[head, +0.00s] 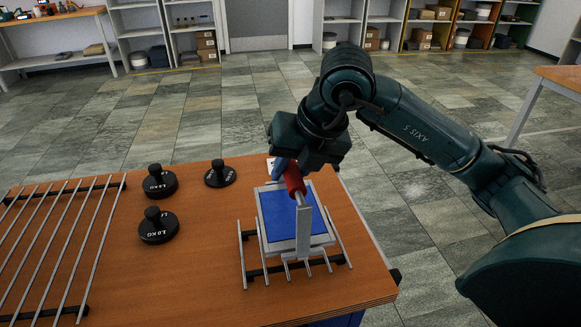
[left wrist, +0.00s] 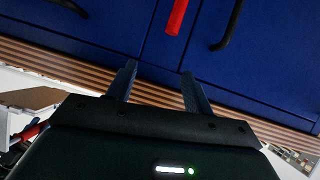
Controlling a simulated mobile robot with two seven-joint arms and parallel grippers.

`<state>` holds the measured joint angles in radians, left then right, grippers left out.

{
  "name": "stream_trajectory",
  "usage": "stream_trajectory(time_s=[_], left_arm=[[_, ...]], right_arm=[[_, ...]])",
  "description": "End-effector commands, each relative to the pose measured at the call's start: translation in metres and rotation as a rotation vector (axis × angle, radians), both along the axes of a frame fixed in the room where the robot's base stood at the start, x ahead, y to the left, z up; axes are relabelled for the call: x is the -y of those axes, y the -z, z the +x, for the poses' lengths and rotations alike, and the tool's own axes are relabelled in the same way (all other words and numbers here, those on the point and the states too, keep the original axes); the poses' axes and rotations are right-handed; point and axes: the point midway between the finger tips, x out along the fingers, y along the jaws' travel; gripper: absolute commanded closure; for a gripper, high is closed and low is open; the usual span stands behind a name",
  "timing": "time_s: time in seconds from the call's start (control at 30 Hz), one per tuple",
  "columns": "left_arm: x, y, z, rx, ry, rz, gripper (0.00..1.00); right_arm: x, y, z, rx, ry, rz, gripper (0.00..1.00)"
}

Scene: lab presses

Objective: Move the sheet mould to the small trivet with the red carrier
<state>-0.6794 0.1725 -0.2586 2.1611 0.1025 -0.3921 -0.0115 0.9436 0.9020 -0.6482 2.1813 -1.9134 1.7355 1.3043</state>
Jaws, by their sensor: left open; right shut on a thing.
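My right gripper (head: 289,175) is shut on the red grip of the red carrier (head: 294,181). The carrier's grey metal part runs down over the near side of the sheet mould. The sheet mould (head: 280,215), a flat square with a blue face and pale grey rim, is over the small trivet (head: 247,262), a rack of metal bars on dark supports. I cannot tell whether it touches the bars. My left gripper (left wrist: 157,88) shows in the left wrist view, its two fingers apart with nothing between them. It is not in the head view.
A larger barred trivet (head: 97,240) lies at the left of the wooden table (head: 200,272). Several black knobbed weights (head: 159,227) stand between the trivets. Blue cabinet fronts (left wrist: 110,25) with dark handles and a red bar (left wrist: 176,16) fill the left wrist view. Shelves line the back.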

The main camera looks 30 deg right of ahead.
Motion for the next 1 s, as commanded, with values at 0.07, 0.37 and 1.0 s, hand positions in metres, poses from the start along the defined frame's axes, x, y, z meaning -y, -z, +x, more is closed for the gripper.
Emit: stream_trajectory(time_s=[0.07,0.37,1.0], left_arm=[[0.000,0.001,0.000,0.001,-0.001,-0.001,0.49],[0.001,0.013,0.001,0.003,-0.008,-0.028,0.49],[-0.007,0.016,-0.003,0.092,-0.038,-0.054,0.49]], right_arm=[[0.001,-0.004,0.002,0.008,0.001,0.006,1.00],[0.001,0.013,0.003,0.005,0.000,0.010,1.00],[0.001,0.058,0.003,0.006,0.000,0.010,1.00]])
